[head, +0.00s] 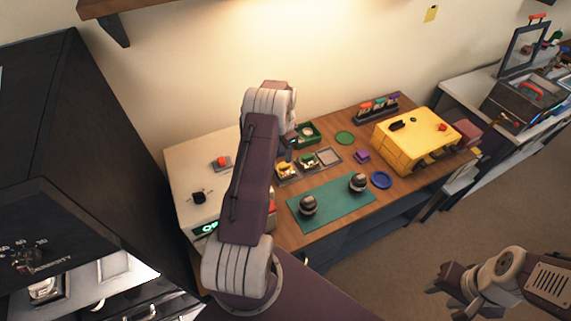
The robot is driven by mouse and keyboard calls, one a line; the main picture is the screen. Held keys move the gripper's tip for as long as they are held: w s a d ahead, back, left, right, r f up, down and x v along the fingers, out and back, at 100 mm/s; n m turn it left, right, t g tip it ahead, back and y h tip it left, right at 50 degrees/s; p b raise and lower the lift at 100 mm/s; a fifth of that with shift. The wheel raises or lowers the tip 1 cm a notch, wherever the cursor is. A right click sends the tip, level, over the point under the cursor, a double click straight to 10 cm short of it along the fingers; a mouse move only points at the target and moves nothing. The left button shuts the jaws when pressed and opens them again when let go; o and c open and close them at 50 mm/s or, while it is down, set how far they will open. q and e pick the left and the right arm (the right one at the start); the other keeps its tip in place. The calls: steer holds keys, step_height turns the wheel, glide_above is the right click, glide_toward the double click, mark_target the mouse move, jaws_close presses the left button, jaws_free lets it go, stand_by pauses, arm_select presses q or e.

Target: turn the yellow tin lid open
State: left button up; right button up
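A large yellow box (408,146) stands at the right end of the wooden table. Several small things lie on its top, among them a green disc, a red piece and a black piece. I cannot make out a separate yellow tin with a lid; small yellow pieces (284,168) sit in a tray beside my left arm. My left arm rises across the middle and hides part of the table. A dark part of my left gripper (291,136) shows beside the wrist, its fingers mostly hidden. My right gripper (453,292) is at lower right, away from the table, empty, its fingers apart.
A green mat (331,208) holds two dark round lens parts (308,205). A blue ring dish (381,180), a purple block (362,156) and a green disc (345,138) lie nearby. A rack (377,109) stands at the back. Floor is clear at right.

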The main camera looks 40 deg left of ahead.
mark_target(285, 165)
stand_by(0.3)
stand_by(0.5)
arm_select(q)
step_height(285, 165, up, 6)
steer(key=p, duration=0.4)
stand_by(0.3)
